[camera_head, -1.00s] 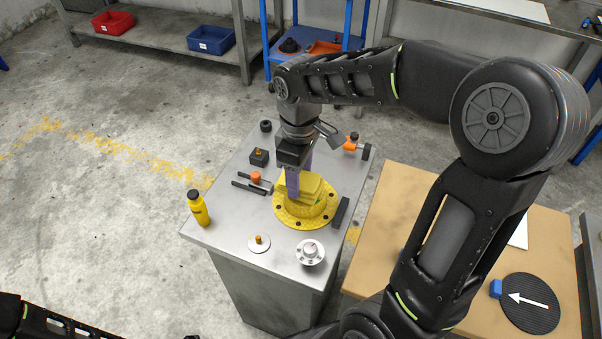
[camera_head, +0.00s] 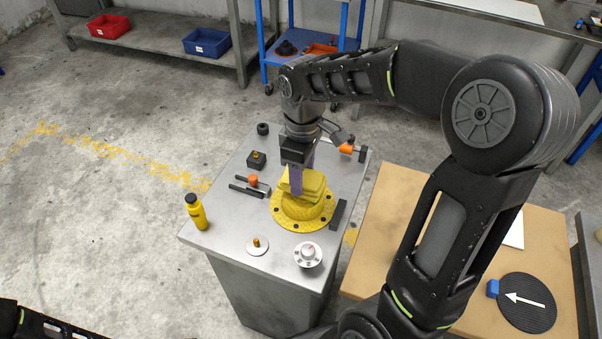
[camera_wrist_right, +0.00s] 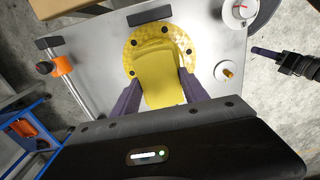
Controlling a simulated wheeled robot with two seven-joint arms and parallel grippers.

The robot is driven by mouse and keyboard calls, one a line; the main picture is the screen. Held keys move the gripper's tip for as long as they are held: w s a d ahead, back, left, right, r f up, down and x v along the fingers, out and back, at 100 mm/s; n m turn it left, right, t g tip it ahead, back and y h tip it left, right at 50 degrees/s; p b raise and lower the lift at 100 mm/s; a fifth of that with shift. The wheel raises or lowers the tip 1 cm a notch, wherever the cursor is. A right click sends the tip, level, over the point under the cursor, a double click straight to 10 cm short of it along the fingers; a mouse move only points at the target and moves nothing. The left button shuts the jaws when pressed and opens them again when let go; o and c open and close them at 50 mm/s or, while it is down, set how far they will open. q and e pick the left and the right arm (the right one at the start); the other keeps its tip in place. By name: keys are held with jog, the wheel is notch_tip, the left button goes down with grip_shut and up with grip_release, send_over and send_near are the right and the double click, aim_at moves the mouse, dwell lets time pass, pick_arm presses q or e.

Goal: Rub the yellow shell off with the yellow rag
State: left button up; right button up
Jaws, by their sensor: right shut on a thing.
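The yellow shell (camera_head: 287,220) is a round speckled yellow flange with dark bolt holes and a raised middle, on the metal bench. It also shows in the right wrist view (camera_wrist_right: 134,48). My right gripper (camera_head: 299,181) points down and is shut on the folded yellow rag (camera_head: 315,183). The rag rests over the shell's raised middle and hides part of it. In the wrist view, the rag (camera_wrist_right: 157,72) sits between the two purple fingers. My left gripper (camera_wrist_right: 292,62) shows at the right edge of the wrist view, beside the bench; its jaw opening is unclear.
A yellow bottle (camera_head: 196,211) stands at the bench's left corner. A pegged disc (camera_head: 257,246) and a white dial (camera_head: 307,254) stand in front of the shell. A black bar (camera_head: 338,214) lies close on its right, and dark rods (camera_head: 248,190) lie on its left.

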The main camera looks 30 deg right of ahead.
jog(key=shift+s+d+f, duration=0.1)
jog(key=shift+d, duration=0.1)
jog(key=shift+w+d, duration=0.25)
jog(key=shift+d, duration=0.65)
notch_tip(320, 180, up, 7)
jog(key=p, duration=0.6)
